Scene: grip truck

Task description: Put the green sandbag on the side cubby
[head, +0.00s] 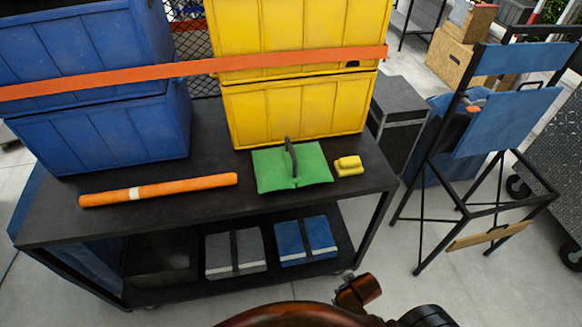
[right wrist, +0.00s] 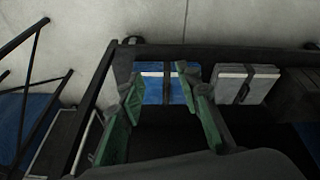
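The green sandbag (head: 292,168) lies on the top of the black cart (head: 215,170), in front of the yellow crates, with a dark strap handle standing up in its middle. A dark grey box (head: 398,112) with light edges stands at the cart's right end; I cannot tell for sure that it is the side cubby. My right gripper (right wrist: 160,83) shows in the right wrist view with its two green fingers apart and nothing between them. Beyond the fingers is the lower shelf. My left gripper is not in view.
Yellow crates (head: 298,108) and blue crates (head: 110,125) stand behind an orange strap (head: 180,70). An orange roll (head: 160,190) and a small yellow block (head: 348,166) lie beside the sandbag. Grey (head: 235,252) and blue (head: 302,240) bags lie below. A folding chair (head: 505,120) stands right.

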